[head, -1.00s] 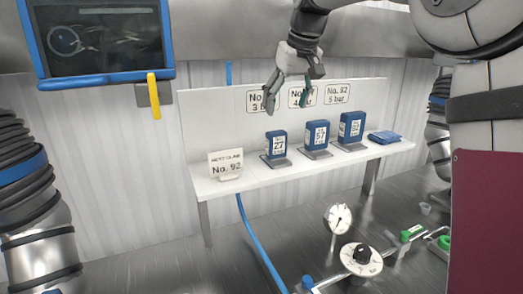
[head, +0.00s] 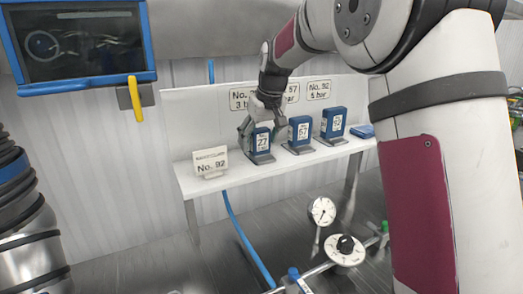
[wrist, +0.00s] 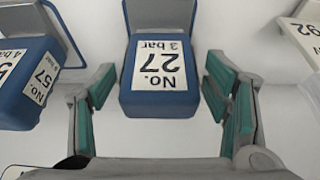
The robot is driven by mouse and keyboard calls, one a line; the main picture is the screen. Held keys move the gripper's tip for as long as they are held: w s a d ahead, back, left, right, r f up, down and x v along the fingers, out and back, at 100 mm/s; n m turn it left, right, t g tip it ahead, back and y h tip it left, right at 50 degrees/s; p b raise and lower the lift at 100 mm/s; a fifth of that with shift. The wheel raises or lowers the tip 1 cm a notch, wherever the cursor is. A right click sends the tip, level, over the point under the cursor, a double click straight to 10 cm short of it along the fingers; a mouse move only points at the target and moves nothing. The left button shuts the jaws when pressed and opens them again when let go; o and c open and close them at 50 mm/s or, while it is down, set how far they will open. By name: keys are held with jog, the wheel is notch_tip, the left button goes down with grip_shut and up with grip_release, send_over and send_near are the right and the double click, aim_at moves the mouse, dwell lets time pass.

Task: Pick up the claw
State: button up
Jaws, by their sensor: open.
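Three blue blocks stand on grey bases on the white shelf: No. 27 (head: 261,144), No. 57 (head: 300,132) and No. 92 (head: 333,122). None is plainly marked as the claw. My gripper (head: 262,128) is at the No. 27 block. In the wrist view my open gripper (wrist: 166,90) has its teal-padded fingers on either side of the No. 27 block (wrist: 160,75), with gaps on both sides. That label reads 3 bar. The No. 57 block (wrist: 28,80) lies at the left there, outside the fingers.
A small white card (head: 210,163) reading No. 92 stands at the shelf's (head: 190,187) left end. A blue flat item (head: 362,131) lies at its right end. Below are a gauge (head: 322,211) and a dial (head: 345,250). A screen (head: 75,40) hangs upper left.

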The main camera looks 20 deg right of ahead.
jog(key=shift+w+f, duration=0.15)
jog(key=shift+f, duration=0.2)
jog(key=shift+c, duration=0.6)
jog(key=c, duration=1.3)
jog(key=shift+r, duration=0.1)
jog(key=shift+c, duration=1.2)
grip_shut()
